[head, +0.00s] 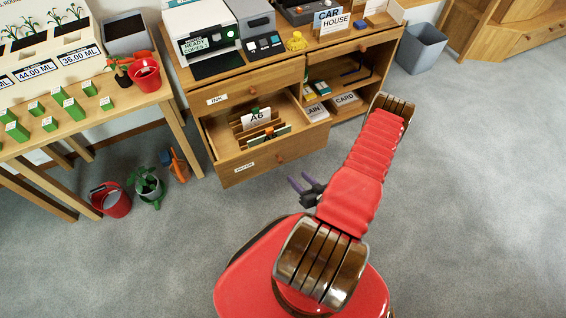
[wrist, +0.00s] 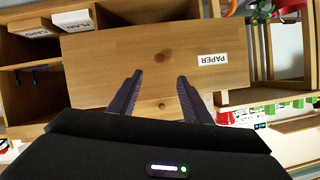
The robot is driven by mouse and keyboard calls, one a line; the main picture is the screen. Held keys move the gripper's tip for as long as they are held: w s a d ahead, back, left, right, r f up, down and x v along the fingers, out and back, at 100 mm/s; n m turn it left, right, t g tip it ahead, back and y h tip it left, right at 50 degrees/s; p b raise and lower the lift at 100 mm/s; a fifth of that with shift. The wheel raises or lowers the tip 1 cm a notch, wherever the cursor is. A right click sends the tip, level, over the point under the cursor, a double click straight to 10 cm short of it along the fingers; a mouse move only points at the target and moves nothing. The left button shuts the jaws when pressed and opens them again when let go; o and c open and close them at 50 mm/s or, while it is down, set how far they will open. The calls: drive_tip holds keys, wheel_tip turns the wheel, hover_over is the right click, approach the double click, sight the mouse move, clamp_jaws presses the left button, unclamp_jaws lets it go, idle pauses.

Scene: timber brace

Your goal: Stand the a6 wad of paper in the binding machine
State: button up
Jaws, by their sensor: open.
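In the head view, an open drawer (head: 244,167) holds paper stacks between upright dividers. A white A6 label (head: 257,117) stands among them; I cannot tell exactly which sheets form the A6 wad. No machine on the desk is readably marked as the binding machine; a grey machine with a dark front panel (head: 263,46) stands beside the printer. My gripper (head: 300,183) is open and empty, low in front of the cabinet and apart from the drawer. In the wrist view, my gripper's fingers (wrist: 158,80) point at the drawer's front panel (wrist: 110,65), which carries a PAPER label (wrist: 212,60).
A printer (head: 205,40) and a CAR HOUSE sign (head: 333,20) stand on the desk. Card and plain stacks (head: 330,102) lie on the right shelf. A plant table (head: 100,105) stands left, with a red bucket (head: 110,200) and watering can (head: 148,188) on the floor. Carpet at right is clear.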

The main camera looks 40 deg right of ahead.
sight(282, 162)
drive_tip(key=shift+w+f, duration=0.1)
drive_tip(key=shift+w, duration=0.1)
drive_tip(key=x, duration=1.3)
drive_tip(key=shift+w+d, duration=0.1)
drive_tip(key=shift+w, duration=0.1)
drive_tip(key=shift+c, duration=0.2)
clamp_jaws()
idle(0.4)
